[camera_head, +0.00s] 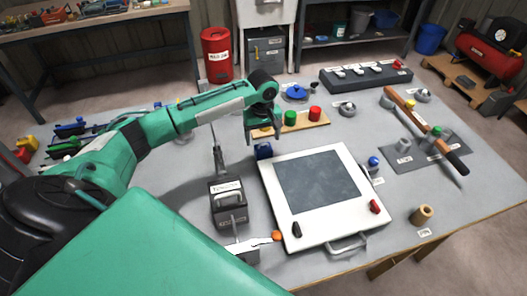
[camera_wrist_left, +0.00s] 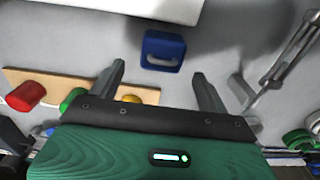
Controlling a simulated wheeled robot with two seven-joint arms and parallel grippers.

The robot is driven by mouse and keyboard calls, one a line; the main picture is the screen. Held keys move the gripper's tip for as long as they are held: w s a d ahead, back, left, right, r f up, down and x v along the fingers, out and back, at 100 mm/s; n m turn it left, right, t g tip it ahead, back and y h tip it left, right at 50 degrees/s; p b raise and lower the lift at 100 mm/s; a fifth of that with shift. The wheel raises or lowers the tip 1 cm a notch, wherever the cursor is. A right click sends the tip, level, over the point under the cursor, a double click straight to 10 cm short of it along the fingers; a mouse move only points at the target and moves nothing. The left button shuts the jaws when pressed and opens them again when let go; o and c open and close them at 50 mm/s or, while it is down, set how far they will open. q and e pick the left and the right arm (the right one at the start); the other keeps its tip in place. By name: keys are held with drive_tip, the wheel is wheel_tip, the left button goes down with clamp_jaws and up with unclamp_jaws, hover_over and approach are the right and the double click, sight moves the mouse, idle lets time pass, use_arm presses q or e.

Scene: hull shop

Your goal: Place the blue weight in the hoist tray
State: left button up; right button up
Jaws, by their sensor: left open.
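The blue weight (camera_head: 264,151) is a small dark blue block standing on the grey table, at the far left corner of a white square tray with a dark inset (camera_head: 349,222). In the left wrist view the blue weight (camera_wrist_left: 163,50) shows a pale handle and lies just beyond and between my fingertips, not gripped. My left gripper (camera_head: 263,133) is over the table just above and behind the weight. Its two fingers are open and empty in the left wrist view (camera_wrist_left: 158,70). The white tray's edge (camera_wrist_left: 165,8) shows at the top there. My right gripper is out of view.
Behind the weight, a wooden board (camera_head: 300,123) holds green, red and yellow cylinders. A black labelled box with a handle (camera_head: 228,201) and an upright metal lever (camera_head: 218,152) stand left of the tray. A long wooden-handled tool (camera_head: 410,117) lies at the right.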

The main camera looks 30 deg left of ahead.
sight(263, 144)
use_arm(q)
drive_tip(key=shift+s+d+f, duration=0.1)
drive_tip(key=shift+f, duration=0.25)
drive_tip(key=f, duration=0.2)
drive_tip(key=f+p, duration=0.1)
drive_tip(key=shift+s+d+f, duration=0.25)
drive_tip(key=shift+s+f, duration=0.05)
drive_tip(key=shift+s, duration=0.05)
drive_tip(key=shift+f, duration=0.6)
drive_tip(key=c, duration=1.3)
drive_tip(key=shift+w+r, duration=0.1)
drive_tip(key=shift+c, duration=0.9)
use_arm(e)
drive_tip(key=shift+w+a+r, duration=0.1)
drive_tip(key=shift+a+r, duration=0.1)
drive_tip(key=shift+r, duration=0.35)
use_arm(q)
drive_tip(key=shift+r, duration=0.1)
